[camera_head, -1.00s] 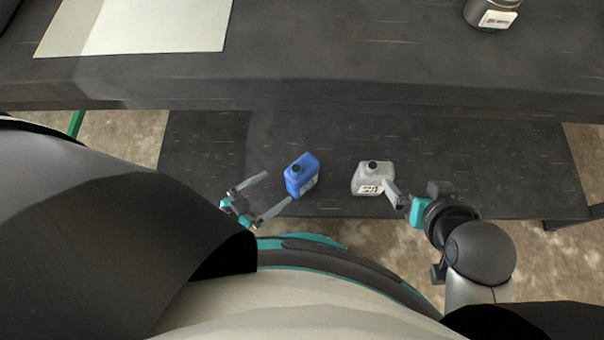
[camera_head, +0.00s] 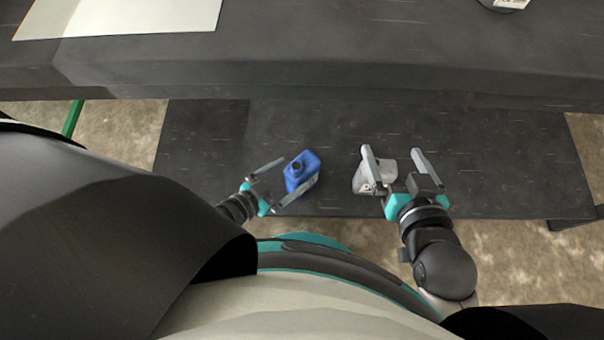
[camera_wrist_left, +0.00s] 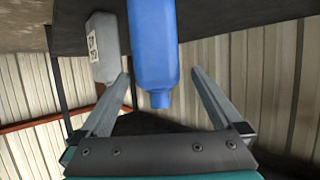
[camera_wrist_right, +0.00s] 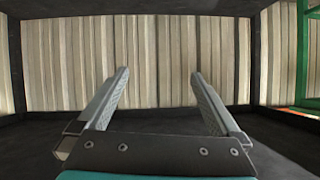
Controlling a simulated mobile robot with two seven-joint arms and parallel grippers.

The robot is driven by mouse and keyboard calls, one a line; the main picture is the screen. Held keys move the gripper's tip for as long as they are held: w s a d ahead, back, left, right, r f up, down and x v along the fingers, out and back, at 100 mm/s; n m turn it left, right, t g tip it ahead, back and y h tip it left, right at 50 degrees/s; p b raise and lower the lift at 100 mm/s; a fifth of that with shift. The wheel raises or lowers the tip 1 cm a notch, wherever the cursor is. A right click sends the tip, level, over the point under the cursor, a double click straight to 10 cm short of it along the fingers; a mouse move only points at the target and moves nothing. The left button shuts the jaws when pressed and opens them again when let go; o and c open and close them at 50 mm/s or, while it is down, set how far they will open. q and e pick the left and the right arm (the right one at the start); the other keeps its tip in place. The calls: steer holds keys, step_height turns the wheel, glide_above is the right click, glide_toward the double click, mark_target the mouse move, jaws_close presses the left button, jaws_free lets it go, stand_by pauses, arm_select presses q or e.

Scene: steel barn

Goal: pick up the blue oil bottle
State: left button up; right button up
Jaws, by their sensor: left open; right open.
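In the left wrist view the blue bottle (camera_wrist_left: 153,50) appears between the open fingers (camera_wrist_left: 160,85), the picture being upside down. My right gripper (camera_head: 392,155) is open in the head view, with one finger in front of a grey bottle. In the right wrist view the space between its fingers (camera_wrist_right: 158,80) is empty.
The grey bottle (camera_head: 364,178) with a white label stands right of the blue one; it also shows in the left wrist view (camera_wrist_left: 103,48). The lower shelf (camera_head: 480,160) is clear to the right. The upper tabletop (camera_head: 330,50) overhangs behind.

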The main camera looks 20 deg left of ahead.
mark_target(302, 167)
arm_select(q)
steer(key=shift+w+d+f, duration=0.15)
steer(key=shift+w+d, duration=0.15)
steer(key=shift+w, duration=0.1)
steer(key=shift+b+x, duration=0.7)
steer(key=shift+x, duration=0.15)
steer(key=shift+b+x, duration=0.4)
steer(key=shift+x, duration=0.35)
steer(key=shift+w+d, duration=0.35)
arm_select(e)
steer(key=shift+s+a+r+m+t+y, duration=0.25)
steer(key=shift+a+r+t+y, duration=0.4)
steer(key=shift+t, duration=0.5)
steer(key=shift+s+a+r+m+t+y, duration=0.15)
steer(key=shift+s+a+r+t+y, duration=0.2)
steer(key=shift+a+r+t, duration=0.65)
steer(key=shift+d+f, duration=0.15)
steer(key=shift+f, duration=0.15)
arm_select(q)
jaws_close()
arm_select(e)
steer(key=shift+w, duration=0.1)
